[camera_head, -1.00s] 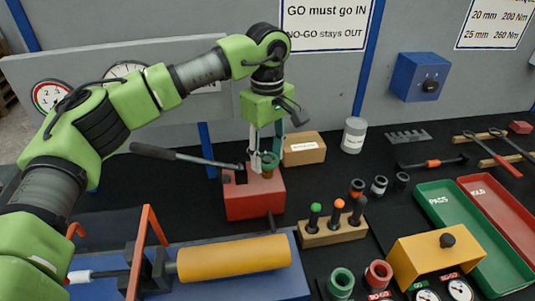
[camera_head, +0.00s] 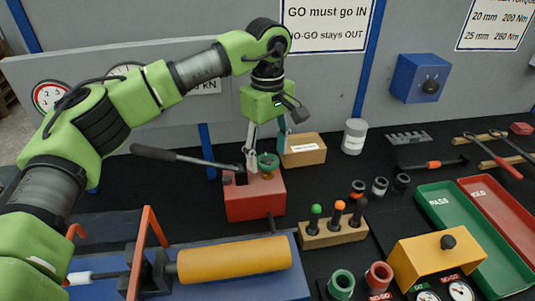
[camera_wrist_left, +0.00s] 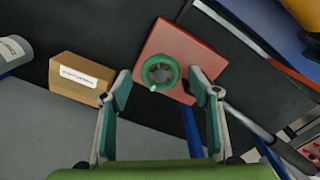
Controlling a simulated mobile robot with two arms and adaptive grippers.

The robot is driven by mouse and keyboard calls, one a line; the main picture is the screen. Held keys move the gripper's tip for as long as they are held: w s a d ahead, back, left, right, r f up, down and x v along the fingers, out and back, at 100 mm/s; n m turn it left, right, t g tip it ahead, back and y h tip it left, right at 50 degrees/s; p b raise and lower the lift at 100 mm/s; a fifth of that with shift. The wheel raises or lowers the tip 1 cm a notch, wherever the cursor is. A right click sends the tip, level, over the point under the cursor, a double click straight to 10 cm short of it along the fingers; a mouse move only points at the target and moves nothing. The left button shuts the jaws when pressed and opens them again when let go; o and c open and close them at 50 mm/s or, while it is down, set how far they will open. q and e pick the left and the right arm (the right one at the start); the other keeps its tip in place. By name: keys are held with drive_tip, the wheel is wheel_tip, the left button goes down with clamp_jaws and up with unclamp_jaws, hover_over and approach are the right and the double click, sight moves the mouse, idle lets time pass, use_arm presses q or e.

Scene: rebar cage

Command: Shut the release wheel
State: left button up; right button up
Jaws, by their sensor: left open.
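The release wheel is a small green ring-shaped handwheel (camera_head: 268,160) on top of the red pump block (camera_head: 255,197). In the left wrist view the wheel (camera_wrist_left: 160,73) shows as a round green ring with a pale mark on its lower rim. My left gripper (camera_head: 265,158) points down over the red block, its fingers at about the wheel. In the left wrist view the open fingers (camera_wrist_left: 158,80) stand apart, one on each side of the wheel, with gaps to it. They hold nothing. My right gripper is in neither view.
A black pump lever (camera_head: 185,158) reaches left from the red block. A cardboard box (camera_head: 303,149) stands close behind on the right, with a grey can (camera_head: 354,136) beyond. A yellow cylinder (camera_head: 235,260) lies in front, and a wooden plug holder (camera_head: 333,232) stands front right.

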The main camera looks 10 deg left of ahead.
sight(267, 160)
use_arm(q)
wheel_tip(267, 160, up, 11)
drive_tip(key=shift+r, duration=0.15)
idle(0.4)
